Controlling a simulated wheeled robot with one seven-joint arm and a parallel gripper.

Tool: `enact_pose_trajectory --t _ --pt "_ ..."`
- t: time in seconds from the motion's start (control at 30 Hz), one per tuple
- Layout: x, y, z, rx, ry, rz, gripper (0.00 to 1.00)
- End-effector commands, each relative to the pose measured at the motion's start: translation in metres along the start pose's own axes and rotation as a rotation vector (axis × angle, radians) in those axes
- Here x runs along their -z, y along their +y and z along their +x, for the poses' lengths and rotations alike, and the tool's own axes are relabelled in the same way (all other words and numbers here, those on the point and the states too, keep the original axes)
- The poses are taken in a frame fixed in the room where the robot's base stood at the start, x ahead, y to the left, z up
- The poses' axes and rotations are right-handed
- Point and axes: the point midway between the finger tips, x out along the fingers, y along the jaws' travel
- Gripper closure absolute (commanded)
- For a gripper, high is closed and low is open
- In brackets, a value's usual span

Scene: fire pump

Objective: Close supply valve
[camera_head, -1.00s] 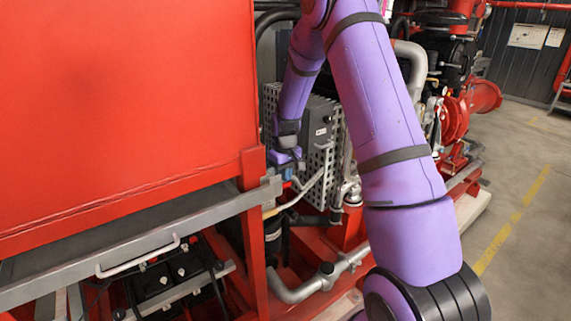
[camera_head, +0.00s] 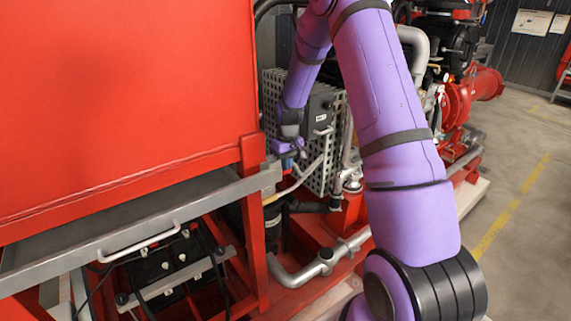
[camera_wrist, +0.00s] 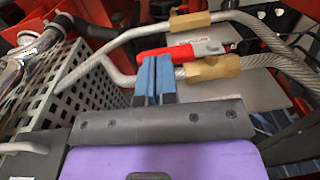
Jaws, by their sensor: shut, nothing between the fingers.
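The supply valve appears to be the one with the red lever handle (camera_wrist: 165,52), whose grey end (camera_wrist: 208,42) lies to the right in the wrist view. My gripper (camera_wrist: 154,68) is shut, its two blue fingers together with nothing between them. The fingertips overlap the lower side of the red handle; I cannot tell whether they touch it. In the head view my gripper (camera_head: 288,152) is small, just beyond the corner of the red tank. The lever cannot be made out clearly there.
Braided hoses (camera_wrist: 130,33) with brass fittings (camera_wrist: 213,68) run around the handle. A perforated metal guard (camera_wrist: 85,90) stands at left. In the head view, the red tank (camera_head: 120,90) and grey tray (camera_head: 140,220) stand left of my arm. Open floor (camera_head: 520,200) lies at right.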

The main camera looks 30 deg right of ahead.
Motion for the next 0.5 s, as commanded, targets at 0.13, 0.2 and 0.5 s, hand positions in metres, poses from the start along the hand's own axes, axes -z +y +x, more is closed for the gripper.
enact_pose_trajectory --t 0.13,0.2,0.5 --pt "0.0 0.002 0.002 0.028 0.0 0.001 1.0" --pt "0.0 0.003 0.003 0.05 0.0 0.003 1.0" --pt "0.0 0.008 0.014 0.217 0.0 0.006 1.0"
